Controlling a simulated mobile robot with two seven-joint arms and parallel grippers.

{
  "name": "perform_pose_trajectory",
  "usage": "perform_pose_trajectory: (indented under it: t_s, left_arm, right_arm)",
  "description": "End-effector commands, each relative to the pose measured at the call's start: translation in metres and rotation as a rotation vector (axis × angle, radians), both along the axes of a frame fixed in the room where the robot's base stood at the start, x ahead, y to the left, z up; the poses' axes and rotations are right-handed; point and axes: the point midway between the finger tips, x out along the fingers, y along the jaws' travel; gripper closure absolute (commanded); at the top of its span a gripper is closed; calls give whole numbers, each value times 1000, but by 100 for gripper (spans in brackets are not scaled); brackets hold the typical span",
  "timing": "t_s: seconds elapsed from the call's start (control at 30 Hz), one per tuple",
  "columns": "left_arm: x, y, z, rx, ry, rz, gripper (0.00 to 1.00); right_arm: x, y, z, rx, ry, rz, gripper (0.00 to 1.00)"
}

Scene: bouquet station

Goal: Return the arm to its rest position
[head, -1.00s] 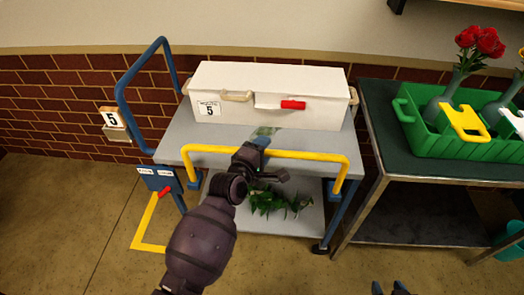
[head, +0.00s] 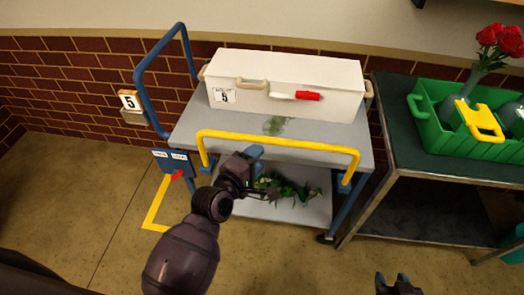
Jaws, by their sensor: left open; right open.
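My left gripper (head: 257,172) is open and empty. In the head view it lies in front of the cart, just below the yellow handle bar (head: 280,141), and hides part of the lower shelf. My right gripper (head: 394,281) shows only its fingertips at the bottom edge, open and empty, over the floor in front of the dark table. Both grippers appear apart from any object, though the left one's exact distance from the yellow bar cannot be told.
A cart (head: 205,126) holds a white box (head: 290,82) with a red latch (head: 308,96). Green leaves (head: 290,190) lie on its lower shelf. A green crate (head: 440,140) with red roses (head: 500,40) stands on the dark table (head: 405,125) at right. The floor (head: 90,200) at left is clear.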

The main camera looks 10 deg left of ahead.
Motion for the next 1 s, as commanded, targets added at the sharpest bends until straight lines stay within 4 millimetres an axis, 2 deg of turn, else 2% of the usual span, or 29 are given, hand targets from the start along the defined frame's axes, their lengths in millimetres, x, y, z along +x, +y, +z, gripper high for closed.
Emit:
perform_pose_trajectory:
  t_s: [0.17,0.73,0.87,1.0]
  left_arm:
    - [-6,2,2,-1,-1,-1,52]
    - [-6,2,1,21,-9,-5,52]
    - [-5,3,1,137,-57,-23,52]
    - [-4,9,5,409,-168,-48,52]
  right_arm:
    - [-1,-1,1,-2,-1,2,54]
    - [-1,-2,1,-7,1,5,54]
    - [-1,-2,1,-7,1,5,54]
    - [-1,-2,1,-7,1,4,54]
